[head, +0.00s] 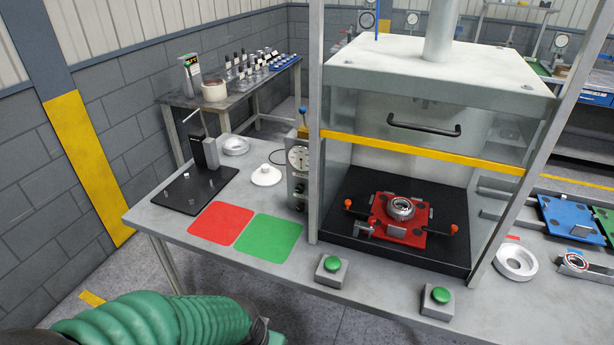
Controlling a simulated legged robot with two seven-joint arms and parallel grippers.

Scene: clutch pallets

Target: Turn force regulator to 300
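The force regulator (298,180) is a grey box fixed to the left post of the press. The dial reading and any scale numbers are too small to tell. My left arm, in a green ribbed sleeve, enters at the bottom left, well below and left of the regulator. Its gripper fingers are out of view past the lower edge. My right arm and gripper are not in view.
The press (430,80) has a clear guard with a yellow bar; a red pallet (385,232) holding a ring part is inside. Two green buttons (332,264) (440,295) stand at the front. Red (221,223) and green (268,238) mats and a black-based stand (205,160) are left.

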